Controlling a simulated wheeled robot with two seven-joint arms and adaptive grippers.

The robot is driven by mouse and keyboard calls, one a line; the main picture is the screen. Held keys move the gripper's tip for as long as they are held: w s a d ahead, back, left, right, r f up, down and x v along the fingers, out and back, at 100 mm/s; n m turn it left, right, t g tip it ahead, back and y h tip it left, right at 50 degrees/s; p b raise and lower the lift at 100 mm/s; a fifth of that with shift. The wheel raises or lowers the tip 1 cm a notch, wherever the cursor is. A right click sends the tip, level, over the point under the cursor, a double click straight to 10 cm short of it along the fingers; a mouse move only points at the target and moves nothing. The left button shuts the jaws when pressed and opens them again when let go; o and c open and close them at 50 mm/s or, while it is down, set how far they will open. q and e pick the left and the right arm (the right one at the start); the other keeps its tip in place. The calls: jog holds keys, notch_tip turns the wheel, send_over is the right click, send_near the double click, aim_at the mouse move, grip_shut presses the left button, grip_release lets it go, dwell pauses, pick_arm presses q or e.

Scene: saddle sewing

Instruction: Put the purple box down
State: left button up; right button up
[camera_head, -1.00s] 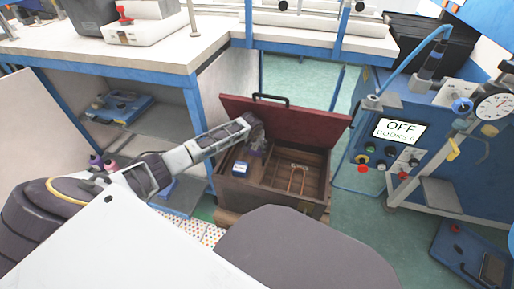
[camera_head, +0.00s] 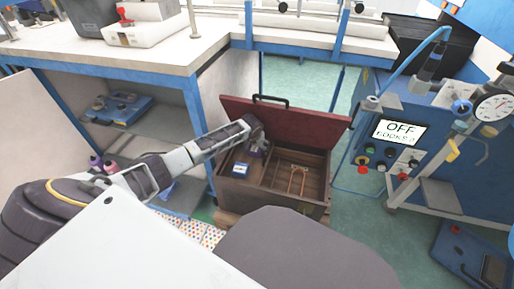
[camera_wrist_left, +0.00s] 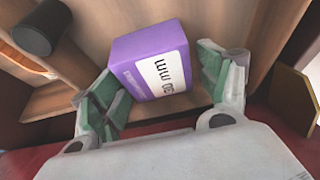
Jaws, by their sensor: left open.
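The purple box (camera_wrist_left: 150,62) with a white label reading "30 mm" shows in the left wrist view. It rests against a wooden surface inside the open wooden chest (camera_head: 270,195). My left gripper (camera_wrist_left: 160,82) is open, with one green-padded finger on each side of the box. Whether either pad touches it is hard to tell. In the head view my left gripper (camera_head: 257,142) is in the back left part of the chest, by the raised red lid (camera_head: 305,125); the purple box is not clearly seen there. My right gripper is not in view.
A small blue and white box (camera_head: 240,169) lies in the chest's left part, and an orange-brown frame-shaped item (camera_head: 297,180) to its right. A dark cylinder (camera_wrist_left: 38,30) shows in the wrist view. A workbench (camera_head: 130,50) stands left, a blue machine (camera_head: 400,165) right.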

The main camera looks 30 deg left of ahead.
aim_at(256, 149)
pick_arm(q)
jog(key=shift+r, duration=0.1)
jog(key=shift+p+v, duration=1.2)
jog(key=shift+v, duration=1.05)
jog(key=p+v, duration=0.2)
jog(key=v, duration=0.2)
jog(key=shift+s+r, duration=0.1)
jog(key=shift+r, duration=0.1)
jog(key=p+v, duration=0.1)
jog(key=v, duration=0.2)
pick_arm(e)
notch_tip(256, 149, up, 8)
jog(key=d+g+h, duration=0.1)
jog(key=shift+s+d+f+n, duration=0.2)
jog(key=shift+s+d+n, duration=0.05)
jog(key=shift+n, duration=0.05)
pick_arm(q)
jog(key=shift+c, duration=0.3)
